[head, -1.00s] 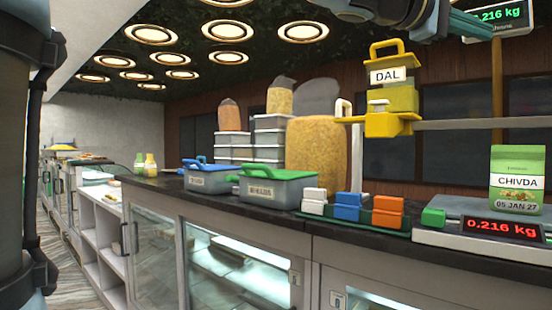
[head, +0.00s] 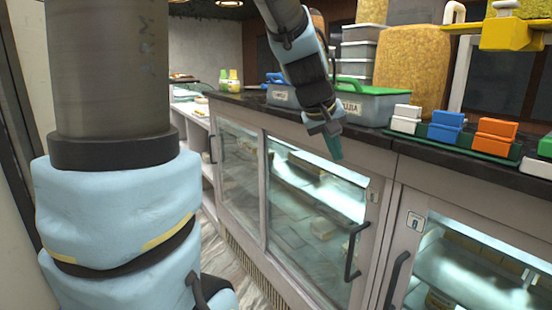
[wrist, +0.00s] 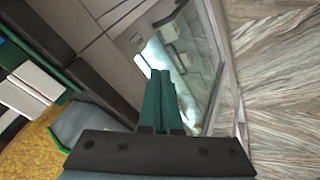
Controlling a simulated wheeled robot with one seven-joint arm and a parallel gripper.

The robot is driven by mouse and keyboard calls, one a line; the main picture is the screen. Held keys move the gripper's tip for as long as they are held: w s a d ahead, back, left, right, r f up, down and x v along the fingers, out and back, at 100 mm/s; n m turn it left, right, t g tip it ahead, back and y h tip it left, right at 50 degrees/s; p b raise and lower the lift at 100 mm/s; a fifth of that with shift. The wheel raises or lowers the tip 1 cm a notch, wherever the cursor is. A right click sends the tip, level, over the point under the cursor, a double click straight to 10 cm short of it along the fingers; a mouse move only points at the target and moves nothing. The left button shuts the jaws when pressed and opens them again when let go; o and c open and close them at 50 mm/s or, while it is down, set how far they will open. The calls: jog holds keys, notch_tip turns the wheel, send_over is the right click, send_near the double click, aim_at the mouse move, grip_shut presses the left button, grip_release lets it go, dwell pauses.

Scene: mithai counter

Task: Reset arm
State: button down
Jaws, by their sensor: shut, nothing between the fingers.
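My gripper (head: 334,146) hangs at the end of my arm in the head view, in front of the counter's front edge and pointing down. Its green fingers are together and hold nothing. In the wrist view my gripper (wrist: 161,75) also shows with its two green fingers side by side, over the glass front of the counter and the floor. Nothing touches the fingers in either view.
The glass-fronted counter (head: 310,220) with dark door handles stands close behind my gripper. On its top are a green-handled bin (head: 375,105), white blocks (head: 405,120), blue blocks (head: 445,128) and orange blocks (head: 494,137). Patterned floor (wrist: 280,100) is clear.

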jog(key=s+a+f+g+y, duration=0.15)
jog(key=s+a+f, duration=0.25)
jog(key=a+f, duration=0.5)
jog(key=s+a+f+g+y, duration=0.1)
jog(key=s+a+f+y, duration=0.3)
jog(key=a, duration=0.8)
notch_tip(320, 180, down, 23)
jog(key=s+m+b, duration=0.1)
jog(key=s+b, duration=0.1)
jog(key=b, duration=2)
jog(key=w+p+v, duration=0.2)
jog(key=p+v, duration=1)
jog(key=p, duration=0.1)
jog(key=shift+w+a+r+g+h, duration=0.3)
jog(key=shift+w+r+g+h, duration=0.05)
jog(key=shift+w+h, duration=0.1)
